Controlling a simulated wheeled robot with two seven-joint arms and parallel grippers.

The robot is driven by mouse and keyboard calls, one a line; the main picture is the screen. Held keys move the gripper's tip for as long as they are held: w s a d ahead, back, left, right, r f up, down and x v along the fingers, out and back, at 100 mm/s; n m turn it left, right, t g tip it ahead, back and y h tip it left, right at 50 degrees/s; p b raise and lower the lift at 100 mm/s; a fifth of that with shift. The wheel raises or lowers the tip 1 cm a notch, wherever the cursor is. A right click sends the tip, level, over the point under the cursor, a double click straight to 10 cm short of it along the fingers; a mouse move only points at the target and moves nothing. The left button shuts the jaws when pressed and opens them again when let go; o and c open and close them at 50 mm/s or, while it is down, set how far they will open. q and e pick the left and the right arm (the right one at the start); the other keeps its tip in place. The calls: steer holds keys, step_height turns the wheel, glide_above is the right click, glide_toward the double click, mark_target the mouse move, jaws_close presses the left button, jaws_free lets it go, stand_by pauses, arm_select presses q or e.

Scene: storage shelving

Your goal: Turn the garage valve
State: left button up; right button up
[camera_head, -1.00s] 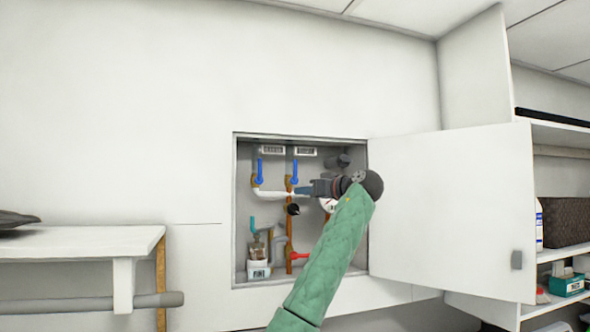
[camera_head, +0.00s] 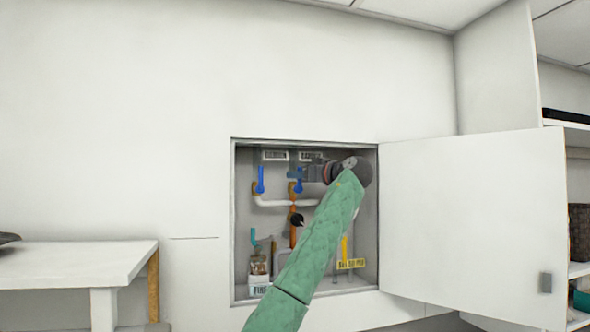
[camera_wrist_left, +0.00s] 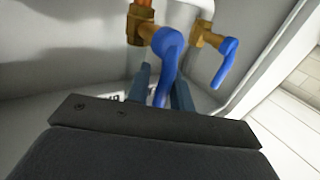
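Two blue-handled valves, one on the left (camera_head: 260,180) and one on the right (camera_head: 298,183), sit on a white and orange-brown pipe in a recessed wall box. My left gripper (camera_head: 292,172) is inside the box at the right blue handle. In the left wrist view a blue handle (camera_wrist_left: 168,62) hangs between the gripper's two spread fingers (camera_wrist_left: 161,90). Whether they touch it is unclear. The other blue handle (camera_wrist_left: 226,60) is to its right there. My right gripper is not in view.
The box door (camera_head: 470,220) stands open to the right. A teal handle (camera_head: 253,237), a black knob (camera_head: 297,219) and a yellow pipe (camera_head: 344,248) are lower in the box. A white table (camera_head: 75,262) is at left, shelving at right.

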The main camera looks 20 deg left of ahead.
arm_select(q)
steer(key=shift+s+a+r, duration=0.1)
steer(key=shift+a+r, duration=0.1)
steer(key=shift+a, duration=0.4)
steer(key=shift+w+f, duration=0.2)
steer(key=shift+w, duration=0.1)
steer(key=shift+s+r, duration=0.1)
steer(key=shift+s, duration=0.05)
jaws_close()
